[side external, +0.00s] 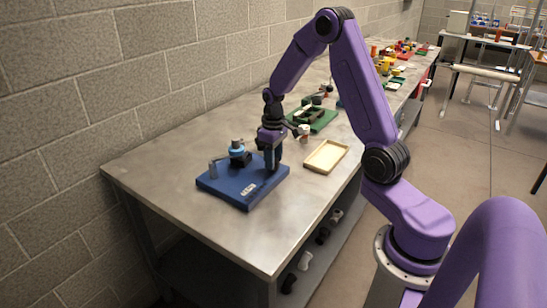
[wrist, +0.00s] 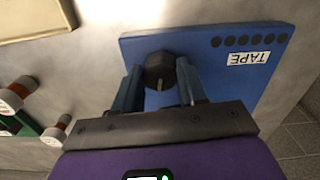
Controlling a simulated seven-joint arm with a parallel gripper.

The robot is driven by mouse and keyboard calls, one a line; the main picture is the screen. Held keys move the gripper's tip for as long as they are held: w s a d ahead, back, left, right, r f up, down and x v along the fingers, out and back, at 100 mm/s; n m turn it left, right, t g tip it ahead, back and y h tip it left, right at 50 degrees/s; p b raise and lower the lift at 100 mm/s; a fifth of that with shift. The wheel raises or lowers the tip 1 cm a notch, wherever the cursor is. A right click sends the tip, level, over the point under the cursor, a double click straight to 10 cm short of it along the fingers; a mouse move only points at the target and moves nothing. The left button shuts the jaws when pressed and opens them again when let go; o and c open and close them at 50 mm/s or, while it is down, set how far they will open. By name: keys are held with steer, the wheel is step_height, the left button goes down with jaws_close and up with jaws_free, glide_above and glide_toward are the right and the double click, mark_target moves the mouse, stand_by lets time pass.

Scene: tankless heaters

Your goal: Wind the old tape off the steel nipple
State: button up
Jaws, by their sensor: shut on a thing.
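A blue board (side external: 245,195) lies on the steel bench, with a label at its front edge. In the wrist view the board (wrist: 225,60) shows a white label (wrist: 248,57) reading "TAPE" upside down and a row of dark dots. My gripper (side external: 272,165) is over the board's right part, pointing down. In the wrist view my gripper (wrist: 159,72) has its two blue fingers on either side of a black knob (wrist: 160,66) with a pale pointer line. Tape and nipple cannot be made out clearly.
A shallow cream tray (side external: 326,157) lies right of the board. A green board with dark parts (side external: 313,120) is behind, with a white-topped fitting (side external: 304,131) near it. More coloured items line the far bench. The bench's near left end is clear.

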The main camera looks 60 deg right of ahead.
steer(key=shift+w+r, duration=0.1)
steer(key=o, duration=1.1)
steer(key=shift+c, duration=0.2)
step_height(320, 180, up, 17)
steer(key=shift+r, duration=0.2)
